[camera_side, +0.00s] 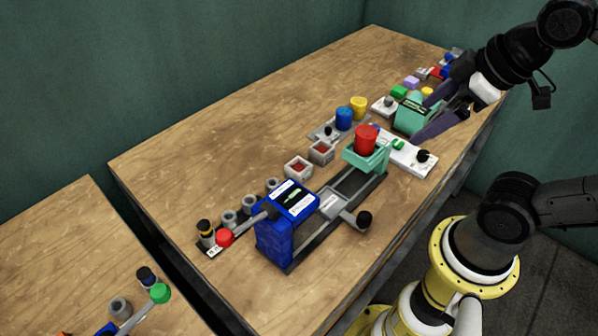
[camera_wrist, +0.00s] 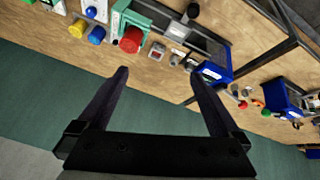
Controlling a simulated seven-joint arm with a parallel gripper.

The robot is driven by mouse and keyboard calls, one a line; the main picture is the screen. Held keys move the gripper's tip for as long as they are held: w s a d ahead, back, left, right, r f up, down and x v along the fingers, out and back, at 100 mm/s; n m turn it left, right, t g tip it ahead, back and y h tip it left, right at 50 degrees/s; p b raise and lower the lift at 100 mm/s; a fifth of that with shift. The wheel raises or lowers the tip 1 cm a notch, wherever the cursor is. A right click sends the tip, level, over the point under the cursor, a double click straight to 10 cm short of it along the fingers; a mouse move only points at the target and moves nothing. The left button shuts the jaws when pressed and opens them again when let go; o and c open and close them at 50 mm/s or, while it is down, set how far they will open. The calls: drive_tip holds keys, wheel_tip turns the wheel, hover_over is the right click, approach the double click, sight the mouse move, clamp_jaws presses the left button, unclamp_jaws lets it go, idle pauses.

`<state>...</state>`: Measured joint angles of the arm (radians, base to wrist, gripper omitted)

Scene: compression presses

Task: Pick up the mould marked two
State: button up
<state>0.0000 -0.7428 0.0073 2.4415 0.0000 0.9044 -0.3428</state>
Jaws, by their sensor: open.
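No number two can be read on any part, so I cannot tell which thing is the mould marked two. Two small square grey boxes with dark red inside, (camera_side: 321,151) and (camera_side: 298,167), sit on the table between the red cylinder (camera_side: 366,140) and the blue press (camera_side: 287,225). One such box also shows in the wrist view (camera_wrist: 157,52). Several small grey cups (camera_side: 228,218) stand in a row left of the press. My gripper (camera_side: 422,121) is open and empty, above the table's right side near a teal block. Its two fingers show apart in the wrist view (camera_wrist: 158,73).
The red cylinder rests on a teal holder (camera_side: 362,160) at the end of the press rail. Blue (camera_side: 343,118) and yellow (camera_side: 358,107) cylinders stand behind. The press has a red-knobbed lever (camera_side: 225,238). The table's left and back areas (camera_side: 240,120) are bare.

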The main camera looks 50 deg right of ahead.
drive_tip(key=w+r+n, duration=0.3)
drive_tip(key=w+n, duration=0.1)
drive_tip(key=w, duration=0.1)
drive_tip(key=n+g, duration=0.6)
drive_tip(key=n, duration=0.4)
hover_over(298, 166)
drive_tip(key=s+a, duration=0.2)
drive_tip(key=s, duration=0.1)
drive_tip(key=f, duration=2.6)
drive_tip(key=shift+w+d, duration=0.1)
drive_tip(key=shift+w, duration=0.1)
drive_tip(key=shift+w+f, duration=0.2)
drive_tip(key=shift+f, duration=1.35)
drive_tip(key=shift+w+f, duration=0.15)
drive_tip(key=shift+f, duration=1.4)
clamp_jaws()
drive_tip(key=shift+r, duration=0.15)
